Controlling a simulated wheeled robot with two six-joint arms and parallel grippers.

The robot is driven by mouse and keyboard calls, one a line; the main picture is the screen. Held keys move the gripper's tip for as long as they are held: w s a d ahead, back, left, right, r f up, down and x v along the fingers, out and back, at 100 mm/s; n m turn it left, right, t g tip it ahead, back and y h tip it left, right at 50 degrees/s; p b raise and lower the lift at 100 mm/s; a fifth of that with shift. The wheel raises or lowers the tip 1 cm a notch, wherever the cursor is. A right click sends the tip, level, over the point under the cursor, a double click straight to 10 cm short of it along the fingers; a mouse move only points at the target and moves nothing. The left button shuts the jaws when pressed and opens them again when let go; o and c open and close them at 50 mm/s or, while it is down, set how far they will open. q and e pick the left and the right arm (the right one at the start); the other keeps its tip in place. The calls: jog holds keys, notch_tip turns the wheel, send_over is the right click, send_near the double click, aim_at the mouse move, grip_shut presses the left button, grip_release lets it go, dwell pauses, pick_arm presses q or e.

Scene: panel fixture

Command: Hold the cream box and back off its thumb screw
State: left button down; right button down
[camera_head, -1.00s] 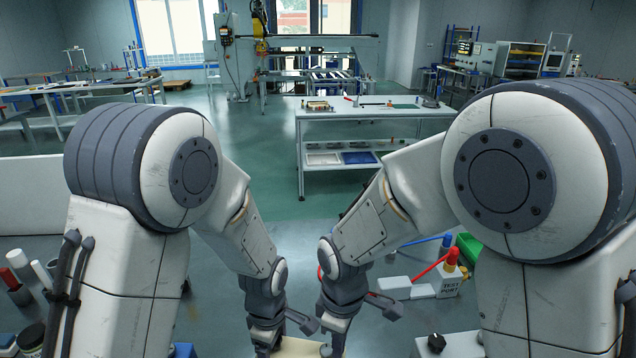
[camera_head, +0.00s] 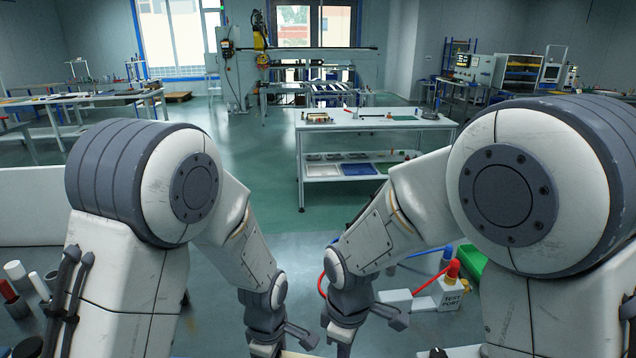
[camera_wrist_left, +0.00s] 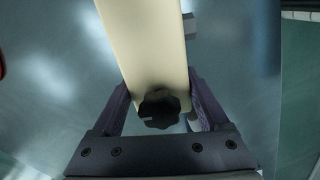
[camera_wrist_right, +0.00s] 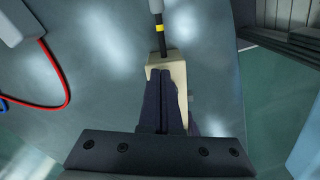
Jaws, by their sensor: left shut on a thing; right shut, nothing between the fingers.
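The cream box (camera_wrist_left: 147,45) lies between the two fingers of my left gripper (camera_wrist_left: 160,88), which is shut on it. A black lobed thumb screw (camera_wrist_left: 160,107) shows at the box's near end, between the fingers. In the right wrist view my right gripper (camera_wrist_right: 162,85) is shut and empty, its fingers overlapping the cream box (camera_wrist_right: 178,72); I cannot tell whether they touch it. In the head view only a sliver of the box (camera_head: 297,354) shows at the bottom edge, and both fingertips are out of frame.
A dark rod with a yellow band (camera_wrist_right: 160,30) shows beyond the box. A grey block (camera_wrist_right: 18,20) with red and blue cables lies left in the right wrist view. A test port block (camera_head: 452,296) stands right of my right wrist, near a green bin (camera_head: 470,262).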

notch_tip(320, 180, up, 6)
jog(key=shift+f, duration=0.1)
dwell(0.4)
jog(key=shift+s+a+f, duration=0.2)
jog(key=shift+s+f, duration=0.15)
jog(key=shift+f, duration=0.65)
jog(key=shift+s+a+f, duration=0.25)
jog(key=shift+s+f, duration=0.15)
jog(key=shift+f, duration=0.65)
jog(key=shift+s+a+f, duration=0.2)
jog(key=shift+s+f, duration=0.15)
jog(key=shift+f, duration=0.65)
jog(key=shift+w+a, duration=0.2)
jog(key=shift+w, duration=0.05)
